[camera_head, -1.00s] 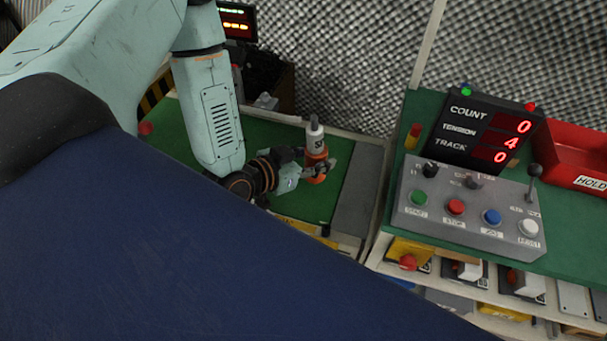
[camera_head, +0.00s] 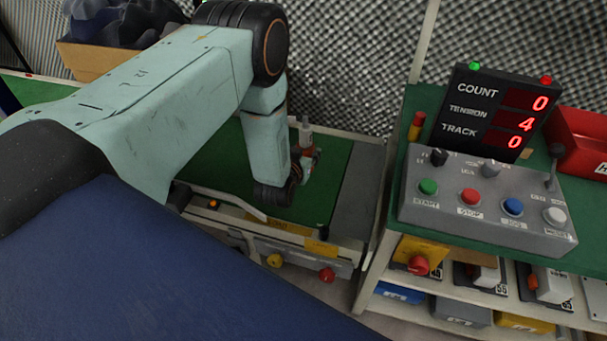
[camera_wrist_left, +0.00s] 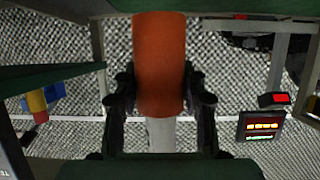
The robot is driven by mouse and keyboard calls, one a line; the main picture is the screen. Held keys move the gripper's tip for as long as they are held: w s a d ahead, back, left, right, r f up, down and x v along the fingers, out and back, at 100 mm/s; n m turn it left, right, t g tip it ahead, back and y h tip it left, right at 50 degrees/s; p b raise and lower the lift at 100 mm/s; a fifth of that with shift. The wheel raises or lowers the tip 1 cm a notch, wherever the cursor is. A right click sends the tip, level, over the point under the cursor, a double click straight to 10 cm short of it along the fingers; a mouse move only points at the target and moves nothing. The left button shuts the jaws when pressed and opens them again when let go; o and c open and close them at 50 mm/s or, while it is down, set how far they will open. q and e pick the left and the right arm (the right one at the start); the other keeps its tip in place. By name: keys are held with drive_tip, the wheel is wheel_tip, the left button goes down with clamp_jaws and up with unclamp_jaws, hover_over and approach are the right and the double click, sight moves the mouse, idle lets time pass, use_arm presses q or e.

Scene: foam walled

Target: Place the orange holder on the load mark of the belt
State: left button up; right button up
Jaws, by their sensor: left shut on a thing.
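The orange holder (camera_head: 307,153) is a small upright cylinder with a grey-white top part. My left gripper (camera_head: 310,163) is shut on it, over the right part of the green belt (camera_head: 225,160). In the left wrist view the orange holder (camera_wrist_left: 160,60) fills the space between the two dark fingers (camera_wrist_left: 160,95), with a pale part beyond it. I cannot tell whether its base touches the belt. A yellow strip (camera_head: 265,225) lies along the belt's near edge; I cannot make out the load mark for certain. My right gripper is out of view.
A grey plate (camera_head: 357,190) forms the belt's right end. A control box (camera_head: 485,205) with buttons and a counter display (camera_head: 500,112) stands on the green bench to the right. A red bin (camera_head: 580,145) is beyond it. A foam wall closes the back.

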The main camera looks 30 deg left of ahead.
use_arm(q)
drive_tip(key=f, duration=0.1)
drive_tip(key=f+b, duration=0.1)
drive_tip(key=f, duration=0.1)
drive_tip(key=shift+w+d+f, duration=0.2)
wheel_tip(320, 180, down, 4)
drive_tip(key=shift+s+r+b, duration=0.1)
drive_tip(key=shift+r+b, duration=0.1)
drive_tip(key=shift+b, duration=0.65)
drive_tip(key=shift+c, duration=0.5)
drive_tip(key=shift+a+r, duration=0.1)
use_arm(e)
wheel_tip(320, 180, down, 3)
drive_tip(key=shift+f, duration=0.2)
use_arm(q)
drive_tip(key=o, duration=1.3)
drive_tip(key=shift+f, duration=0.2)
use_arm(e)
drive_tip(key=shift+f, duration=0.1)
use_arm(q)
drive_tip(key=shift+o, duration=0.2)
drive_tip(key=shift+r, duration=0.1)
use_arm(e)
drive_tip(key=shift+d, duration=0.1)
